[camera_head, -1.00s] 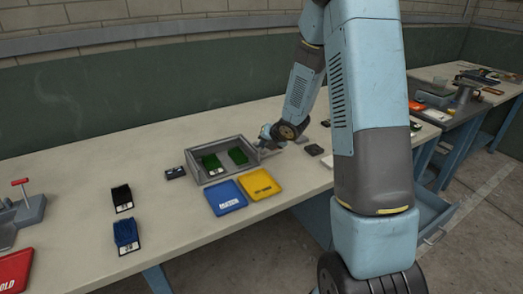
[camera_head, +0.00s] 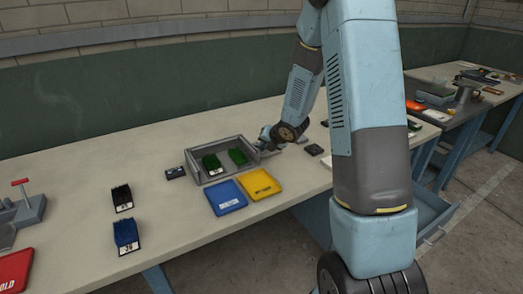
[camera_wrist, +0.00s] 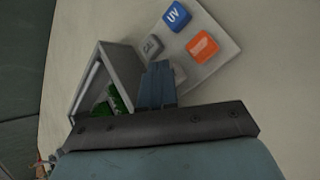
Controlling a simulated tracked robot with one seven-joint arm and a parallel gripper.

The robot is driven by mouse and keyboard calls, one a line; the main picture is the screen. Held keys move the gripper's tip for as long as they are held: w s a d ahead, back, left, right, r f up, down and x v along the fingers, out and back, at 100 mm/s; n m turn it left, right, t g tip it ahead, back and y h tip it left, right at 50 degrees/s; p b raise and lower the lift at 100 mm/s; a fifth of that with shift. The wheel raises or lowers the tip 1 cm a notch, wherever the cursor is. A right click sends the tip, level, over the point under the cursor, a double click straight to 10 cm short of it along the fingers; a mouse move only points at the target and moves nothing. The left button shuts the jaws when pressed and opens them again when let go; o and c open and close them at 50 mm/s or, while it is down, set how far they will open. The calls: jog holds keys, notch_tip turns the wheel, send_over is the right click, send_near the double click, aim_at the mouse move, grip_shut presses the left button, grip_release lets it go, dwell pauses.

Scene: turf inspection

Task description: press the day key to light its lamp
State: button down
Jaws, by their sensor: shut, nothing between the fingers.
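In the wrist view a pale key panel (camera_wrist: 216,33) carries a blue key marked UV (camera_wrist: 177,16), an orange key (camera_wrist: 202,47) and a grey key (camera_wrist: 151,46) with small lettering. A further pale key (camera_wrist: 180,72) is partly hidden by my fingers. I cannot read which key is the day key, and no lit lamp is clear. My gripper (camera_wrist: 158,70) is shut and empty, its tips over or close to the panel between the grey and orange keys. Contact cannot be told. In the head view my gripper (camera_head: 271,147) is beside the grey tray's right end.
The grey open tray (camera_head: 190,165) holds green brush-like pieces (camera_head: 237,156). Blue (camera_head: 227,197) and yellow (camera_head: 258,184) mats lie in front of it. Black (camera_head: 122,198) and blue (camera_head: 126,234) blocks stand at left. The worktop between them is clear.

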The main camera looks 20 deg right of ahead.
aim_at(264, 151)
jog(key=shift+r, duration=0.75)
jog(key=shift+r, duration=3)
